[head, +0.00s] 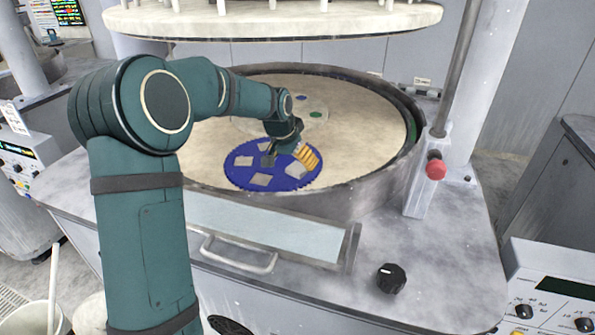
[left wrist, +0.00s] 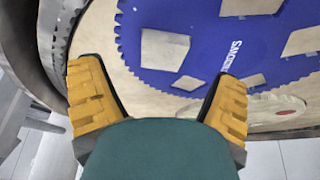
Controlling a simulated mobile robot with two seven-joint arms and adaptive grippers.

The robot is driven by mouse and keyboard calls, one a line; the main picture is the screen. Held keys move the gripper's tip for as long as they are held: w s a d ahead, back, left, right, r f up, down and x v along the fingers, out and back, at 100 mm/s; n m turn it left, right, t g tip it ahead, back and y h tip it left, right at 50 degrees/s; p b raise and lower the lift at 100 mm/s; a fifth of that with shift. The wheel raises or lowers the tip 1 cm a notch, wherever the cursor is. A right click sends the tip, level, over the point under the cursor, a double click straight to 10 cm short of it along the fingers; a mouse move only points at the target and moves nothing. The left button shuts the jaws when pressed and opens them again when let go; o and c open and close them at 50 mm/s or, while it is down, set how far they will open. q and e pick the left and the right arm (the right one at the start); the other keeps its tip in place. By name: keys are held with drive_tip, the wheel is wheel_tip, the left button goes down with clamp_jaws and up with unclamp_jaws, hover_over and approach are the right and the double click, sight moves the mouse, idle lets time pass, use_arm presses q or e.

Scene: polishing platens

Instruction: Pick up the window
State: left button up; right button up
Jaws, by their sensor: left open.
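A blue toothed disc (head: 236,176) lies on the platen, with several pale grey squares in it. I cannot tell which squares are windows and which are bare openings. One pale square (head: 262,179) lies near the disc's front, and a larger one (head: 297,170) is partly covered by my gripper. In the left wrist view, a pale square (left wrist: 165,49) shows in the disc (left wrist: 205,50), ahead of and between my fingertips. My left gripper (head: 288,160) is over the disc, its orange-padded fingers spread and empty; they also show in the left wrist view (left wrist: 163,70). My right gripper is not visible.
The round beige platen (head: 355,135) sits inside a raised grey rim (head: 340,200). A large upper plate (head: 270,22) hangs above. A post with a red knob (head: 436,168) stands at the right. A handle (head: 237,255) and black dial (head: 391,278) are in front.

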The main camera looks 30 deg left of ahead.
sight(297, 167)
use_arm(q)
drive_tip(key=x, duration=0.4)
drive_tip(key=shift+w+a+f, duration=0.1)
drive_tip(key=shift+w+f, duration=0.1)
drive_tip(key=shift+s, duration=0.1)
drive_tip(key=c, duration=1.3)
